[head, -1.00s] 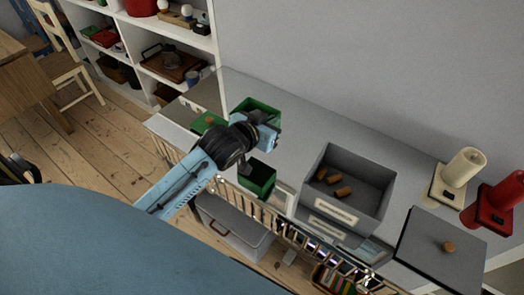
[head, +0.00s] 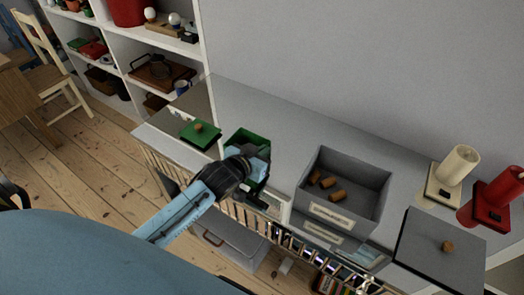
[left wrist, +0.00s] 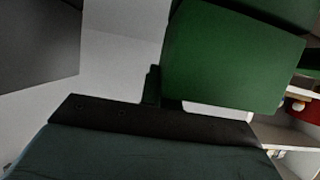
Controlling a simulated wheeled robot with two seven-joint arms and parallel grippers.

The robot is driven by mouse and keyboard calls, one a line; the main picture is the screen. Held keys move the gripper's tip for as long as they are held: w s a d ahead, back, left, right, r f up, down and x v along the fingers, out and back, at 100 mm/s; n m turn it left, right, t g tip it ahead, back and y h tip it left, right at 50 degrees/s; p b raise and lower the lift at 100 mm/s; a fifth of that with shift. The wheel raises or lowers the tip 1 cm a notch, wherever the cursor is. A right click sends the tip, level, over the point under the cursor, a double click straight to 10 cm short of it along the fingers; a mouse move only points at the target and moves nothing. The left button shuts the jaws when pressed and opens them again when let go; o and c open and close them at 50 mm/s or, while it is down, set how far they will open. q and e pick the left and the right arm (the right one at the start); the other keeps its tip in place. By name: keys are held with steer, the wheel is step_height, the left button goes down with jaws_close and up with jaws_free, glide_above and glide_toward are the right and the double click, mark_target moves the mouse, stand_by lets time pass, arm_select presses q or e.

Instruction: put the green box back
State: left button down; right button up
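The green box (head: 240,137) is on the grey shelf top, left of centre in the head view. Its middle is hidden by my left gripper (head: 258,165), which is at the box and overlaps it. The frames do not show clearly whether its fingers touch the box or how far apart they are. In the left wrist view a large green surface (left wrist: 230,60) fills the upper right, very close. A green lid with a cork knob (head: 203,139) lies flat to the left of the box. My right gripper is not in view.
A grey box (head: 375,205) with several corks stands to the right. A grey lid (head: 425,262) with a knob lies at front right. A white shelf unit (head: 203,60) is at upper left.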

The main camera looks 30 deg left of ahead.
arm_select(q)
steer(key=c, duration=2.1)
jaws_free()
steer(key=shift+f, duration=0.15)
steer(key=o, duration=0.5)
steer(key=shift+c, duration=0.2)
steer(key=shift+r, duration=0.25)
steer(key=d+p+v, duration=0.1)
steer(key=p+v, duration=0.1)
steer(key=v, duration=0.9)
steer(key=shift+s+a, duration=0.45)
steer(key=shift+a, duration=0.05)
steer(key=shift+r, duration=0.1)
